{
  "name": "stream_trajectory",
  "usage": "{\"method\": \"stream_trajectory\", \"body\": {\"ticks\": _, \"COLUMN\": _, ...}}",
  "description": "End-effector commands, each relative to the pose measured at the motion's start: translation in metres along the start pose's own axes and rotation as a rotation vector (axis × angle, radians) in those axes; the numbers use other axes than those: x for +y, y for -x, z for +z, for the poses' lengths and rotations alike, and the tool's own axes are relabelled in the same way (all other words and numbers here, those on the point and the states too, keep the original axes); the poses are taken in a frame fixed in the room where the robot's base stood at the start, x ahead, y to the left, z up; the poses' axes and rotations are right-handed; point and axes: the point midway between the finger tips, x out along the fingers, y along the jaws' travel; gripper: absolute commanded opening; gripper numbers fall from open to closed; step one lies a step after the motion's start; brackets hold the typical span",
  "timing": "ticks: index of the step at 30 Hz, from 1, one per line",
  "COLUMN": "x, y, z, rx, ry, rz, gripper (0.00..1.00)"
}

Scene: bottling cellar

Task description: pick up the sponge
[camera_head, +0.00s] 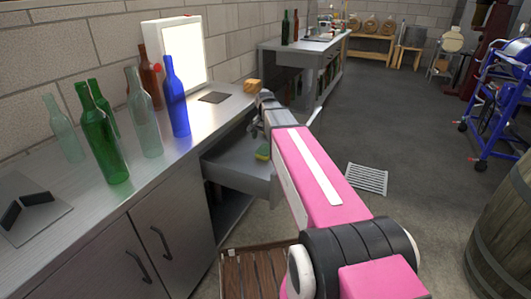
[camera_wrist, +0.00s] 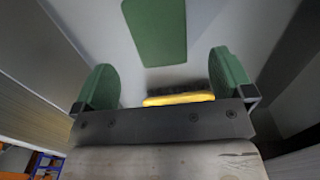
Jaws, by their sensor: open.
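A small yellow and green sponge (camera_head: 262,152) lies in the open grey drawer (camera_head: 235,165) under the counter. My gripper (camera_head: 257,130) is above the drawer, near the counter edge and close to the sponge. In the wrist view my gripper (camera_wrist: 167,82) is open, with a green-padded finger at each side. A yellow piece with a dark strip (camera_wrist: 180,98) shows between the fingers, partly hidden by the palm. A flat green rectangle (camera_wrist: 155,30) lies beyond the fingertips. I cannot tell which of these two is the sponge. Nothing is visibly gripped.
The metal counter (camera_head: 95,205) holds green, clear, brown and blue bottles and a lit white panel (camera_head: 183,55). A tan block (camera_head: 252,86) sits near its far end. A wooden crate (camera_head: 255,270) stands below. A barrel (camera_head: 500,230) and blue cart (camera_head: 495,100) are at right.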

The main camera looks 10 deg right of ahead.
Motion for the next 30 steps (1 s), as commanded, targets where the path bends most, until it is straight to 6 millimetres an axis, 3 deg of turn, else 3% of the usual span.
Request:
{"method": "stream_trajectory", "body": {"ticks": 11, "x": 0.000, "y": -0.029, "z": -0.003, "rx": -0.001, "ry": 0.000, "rz": 0.001, "gripper": 0.99}}
{"method": "stream_trajectory", "body": {"ticks": 19, "x": 0.000, "y": -0.062, "z": -0.006, "rx": -0.001, "ry": 0.000, "rz": 0.001, "gripper": 0.99}}
{"method": "stream_trajectory", "body": {"ticks": 28, "x": 0.000, "y": -0.068, "z": -0.006, "rx": 0.000, "ry": 0.000, "rz": 0.000, "gripper": 0.99}}
{"method": "stream_trajectory", "body": {"ticks": 30, "x": 0.000, "y": -0.068, "z": -0.006, "rx": 0.000, "ry": 0.000, "rz": 0.000, "gripper": 0.76}}
